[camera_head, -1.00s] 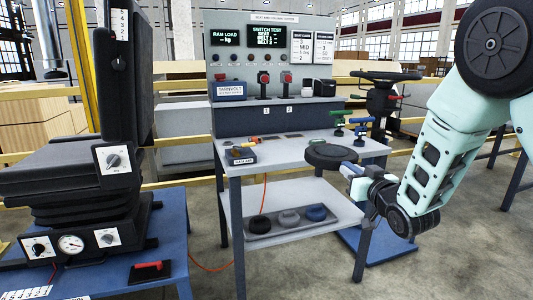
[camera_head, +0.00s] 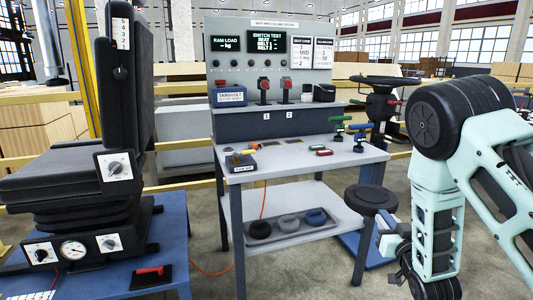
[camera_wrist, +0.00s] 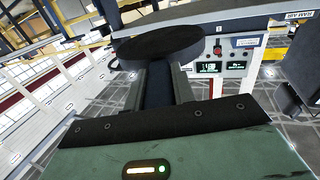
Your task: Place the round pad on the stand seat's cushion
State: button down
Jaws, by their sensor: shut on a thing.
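The round pad (camera_head: 371,199) is a black disc on a short stem. My gripper (camera_head: 380,228) is shut on it and holds it in front of the trolley's right end, below the level of the top shelf. In the wrist view the round pad (camera_wrist: 160,44) sits at the tips of my gripper (camera_wrist: 157,75), its face seen at a slant. The stand seat is at the left, with a flat black cushion (camera_head: 62,182) and an upright backrest. The pad is well to the right of the cushion and apart from it.
The grey trolley (camera_head: 305,160) stands between the pad and the seat. Its lower shelf holds a tray with several round pieces (camera_head: 289,223). A steering wheel column (camera_head: 384,100) stands behind it at the right. Open floor lies in front.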

notch_tip(320, 180, up, 17)
jog(key=p, duration=1.6)
jog(key=s+f, duration=1.5)
jog(key=f, duration=0.2)
jog(key=shift+s, duration=0.4)
